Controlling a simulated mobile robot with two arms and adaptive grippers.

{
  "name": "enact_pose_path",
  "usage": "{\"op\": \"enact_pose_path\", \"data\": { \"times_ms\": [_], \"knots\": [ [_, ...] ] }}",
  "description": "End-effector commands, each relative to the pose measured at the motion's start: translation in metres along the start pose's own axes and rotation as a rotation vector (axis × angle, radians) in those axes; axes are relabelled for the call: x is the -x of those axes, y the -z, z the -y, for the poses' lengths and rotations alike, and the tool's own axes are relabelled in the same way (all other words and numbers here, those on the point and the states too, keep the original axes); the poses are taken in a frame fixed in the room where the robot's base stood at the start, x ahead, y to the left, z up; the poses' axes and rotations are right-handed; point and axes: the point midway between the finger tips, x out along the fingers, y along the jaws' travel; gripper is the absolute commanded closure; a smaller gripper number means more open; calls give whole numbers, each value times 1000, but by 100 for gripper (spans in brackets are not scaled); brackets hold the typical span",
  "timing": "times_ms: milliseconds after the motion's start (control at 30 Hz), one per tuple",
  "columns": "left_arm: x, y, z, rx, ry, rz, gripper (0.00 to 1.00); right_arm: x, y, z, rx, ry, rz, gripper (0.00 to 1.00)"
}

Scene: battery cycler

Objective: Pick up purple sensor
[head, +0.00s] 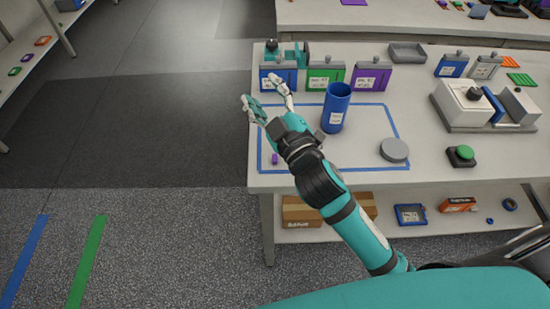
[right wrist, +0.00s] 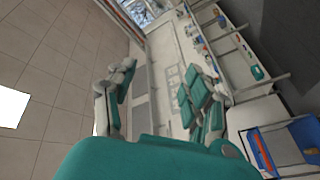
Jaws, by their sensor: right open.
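A small purple piece (head: 274,158), which looks like the purple sensor, lies on the table near its front left corner, inside a blue taped outline. My right gripper (head: 260,87) is open and empty above the table's left edge. Its fingers point away toward the back, and the purple piece is nearer the front, apart from them. In the right wrist view my right gripper (right wrist: 157,75) shows its two fingers spread with nothing between them. The purple piece cannot be made out there. My left gripper is not in view.
A blue cup (head: 335,108) stands right of my right gripper. Blue (head: 268,76), green (head: 325,78) and purple (head: 371,77) labelled cases stand behind it. A grey disc (head: 394,150), a green button (head: 465,152) and a white device (head: 466,105) are farther right. Open floor lies left.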

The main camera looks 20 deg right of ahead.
Motion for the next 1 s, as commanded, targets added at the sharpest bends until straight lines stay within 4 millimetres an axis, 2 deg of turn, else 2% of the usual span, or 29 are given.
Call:
{"op": "enact_pose_path", "data": {
  "times_ms": [33, 67, 100, 200, 300, 367, 467, 500, 567, 600, 667, 700, 767, 800, 833, 900, 1000],
  "knots": [
    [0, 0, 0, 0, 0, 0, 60, -14, 43, -9, 98, -41, -169, 48],
    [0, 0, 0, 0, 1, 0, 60, -18, 69, -12, 164, -64, -275, 48],
    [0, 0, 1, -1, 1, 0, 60, -20, 103, -11, 256, -89, -418, 48],
    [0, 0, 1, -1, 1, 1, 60, -8, 176, 6, 499, -124, -773, 48],
    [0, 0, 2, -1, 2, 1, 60, 17, 221, 42, 766, -117, -1115, 48],
    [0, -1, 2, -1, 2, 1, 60, 33, 230, 68, 936, -86, -1311, 48],
    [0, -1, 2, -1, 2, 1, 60, 53, 215, 110, 1228, 20, -1611, 48],
    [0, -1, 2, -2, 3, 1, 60, 57, 199, 122, 1348, 85, -1718, 48],
    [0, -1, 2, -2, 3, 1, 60, 58, 168, 135, 1529, 211, -1864, 48],
    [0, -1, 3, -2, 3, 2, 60, 55, 143, 137, 1647, 316, -1944, 48],
    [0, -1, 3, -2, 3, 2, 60, 48, 103, 130, 1811, 499, -2043, 48],
    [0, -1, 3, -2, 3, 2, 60, 41, 78, 120, 1907, 634, -2086, 48],
    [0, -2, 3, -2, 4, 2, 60, 31, 44, 98, 2025, 845, -2121, 48],
    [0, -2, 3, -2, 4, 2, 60, 25, 26, 80, 2086, 979, -2128, 48],
    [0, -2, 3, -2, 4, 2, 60, 21, 15, 67, -2056, -1043, 2061, 48],
    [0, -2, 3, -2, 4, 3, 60, 15, -5, 40, -1985, -1159, 1923, 48],
    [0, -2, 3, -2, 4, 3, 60, 11, -20, 13, -1921, -1261, 1804, 48]
  ]
}}
